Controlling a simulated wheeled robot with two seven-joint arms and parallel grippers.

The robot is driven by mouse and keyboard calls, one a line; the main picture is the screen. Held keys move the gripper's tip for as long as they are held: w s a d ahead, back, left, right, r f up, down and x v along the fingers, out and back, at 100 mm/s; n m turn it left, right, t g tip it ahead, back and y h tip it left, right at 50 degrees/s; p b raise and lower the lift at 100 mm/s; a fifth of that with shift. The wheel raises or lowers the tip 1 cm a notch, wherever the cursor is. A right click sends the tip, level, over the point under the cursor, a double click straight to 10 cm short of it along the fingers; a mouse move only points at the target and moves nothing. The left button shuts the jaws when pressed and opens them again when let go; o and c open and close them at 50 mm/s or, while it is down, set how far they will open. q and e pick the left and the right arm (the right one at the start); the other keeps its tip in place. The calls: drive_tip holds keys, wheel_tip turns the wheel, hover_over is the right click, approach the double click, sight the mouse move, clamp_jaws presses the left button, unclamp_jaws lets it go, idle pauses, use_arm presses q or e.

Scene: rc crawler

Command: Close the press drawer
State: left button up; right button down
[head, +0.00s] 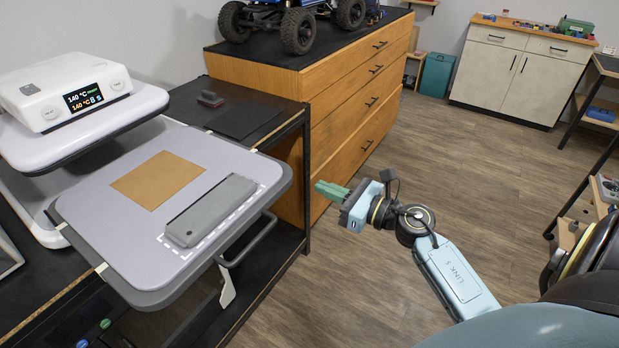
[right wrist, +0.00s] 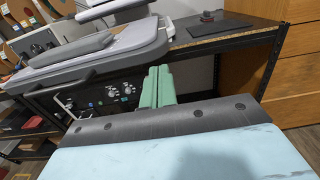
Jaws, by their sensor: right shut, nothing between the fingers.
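The press drawer (head: 105,225) is a grey rounded tray, pulled out from under the white heat press (head: 70,85). A tan square sheet (head: 158,180) and a long grey block (head: 210,210) lie on it. A dark bar handle (head: 252,243) runs along its right-hand edge. My right gripper (head: 325,189) has green fingers, shut and empty, in the air to the right of the drawer and apart from it. In the right wrist view the fingers (right wrist: 158,88) show in front of the bench, with the drawer (right wrist: 125,45) beyond at upper left. My left gripper is out of view.
A black bench (head: 250,115) carries the press. A wooden drawer cabinet (head: 350,100) with a blue crawler (head: 290,20) on top stands behind it, near my right gripper. Open wooden floor (head: 450,160) lies to the right. White cabinets (head: 515,70) stand at the far wall.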

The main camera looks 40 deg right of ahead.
sight(298, 177)
drive_tip(key=shift+p+x, duration=0.3)
drive_tip(key=shift+x, duration=2.05)
